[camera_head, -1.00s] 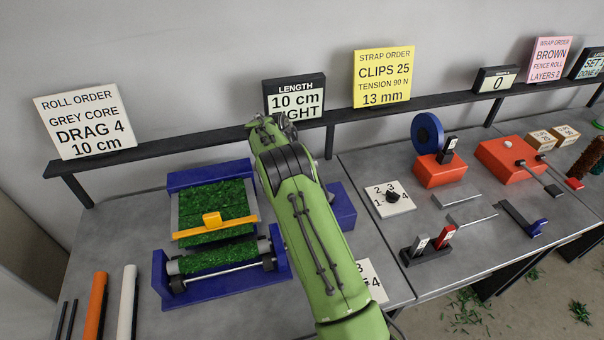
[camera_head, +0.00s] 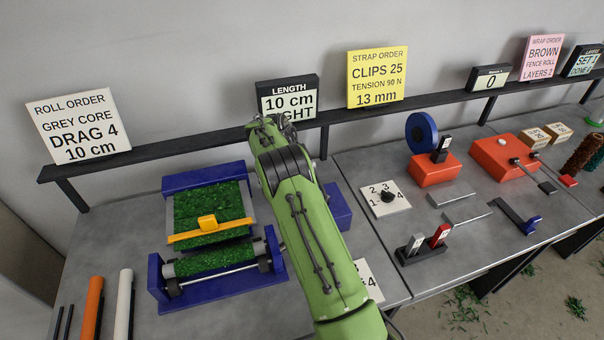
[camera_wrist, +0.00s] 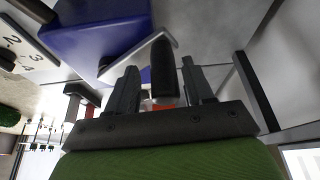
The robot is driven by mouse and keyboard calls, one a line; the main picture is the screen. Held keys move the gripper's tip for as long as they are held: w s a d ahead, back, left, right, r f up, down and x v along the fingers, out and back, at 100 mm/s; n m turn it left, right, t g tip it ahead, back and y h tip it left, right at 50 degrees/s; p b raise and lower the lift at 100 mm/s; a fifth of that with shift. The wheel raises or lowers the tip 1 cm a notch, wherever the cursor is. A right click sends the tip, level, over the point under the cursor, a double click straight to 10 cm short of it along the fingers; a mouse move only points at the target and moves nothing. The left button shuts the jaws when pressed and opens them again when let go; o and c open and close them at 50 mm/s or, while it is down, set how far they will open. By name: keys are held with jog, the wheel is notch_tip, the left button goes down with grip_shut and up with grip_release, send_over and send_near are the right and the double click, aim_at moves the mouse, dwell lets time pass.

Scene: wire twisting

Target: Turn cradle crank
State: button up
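The blue cradle (camera_head: 159,285) sits on the left bench with a green mesh roll (camera_head: 205,261) on a grey core lying across it. My green arm covers its right end, so the crank and my gripper are hidden in the head view. In the wrist view, the crank's black handle (camera_wrist: 162,70) stands between the two fingers of my gripper (camera_wrist: 160,80), on a grey crank arm (camera_wrist: 128,58). The fingers are open around the handle, with a gap showing on each side.
Behind the cradle a yellow bar (camera_head: 210,230) crosses the flat green mesh (camera_head: 212,200). A blue block (camera_head: 338,206) stands right of my arm, with a numbered dial (camera_head: 387,198) beyond it. Orange and white rods (camera_head: 124,304) lie at front left.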

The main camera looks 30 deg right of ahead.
jog(key=shift+w+a, duration=0.1)
jog(key=shift+a, duration=0.1)
jog(key=shift+a+r, duration=0.1)
jog(key=shift+r, duration=0.2)
jog(key=p+v, duration=0.3)
jog(key=v, duration=1.2)
jog(key=s+a+r+n+t+y, duration=0.3)
jog(key=s+r+n, duration=0.5)
jog(key=s+r, duration=0.65)
jog(key=s+a+f+n+t, duration=0.1)
jog(key=s+a+n, duration=0.4)
jog(key=s, duration=0.6)
jog(key=s+a+f+n+t+y, duration=0.1)
jog(key=s+a+n, duration=0.4)
jog(key=s, duration=0.5)
jog(key=shift+s+f+n+t+y, duration=0.35)
jog(key=shift+f+n+t, duration=0.3)
jog(key=shift+f, duration=0.25)
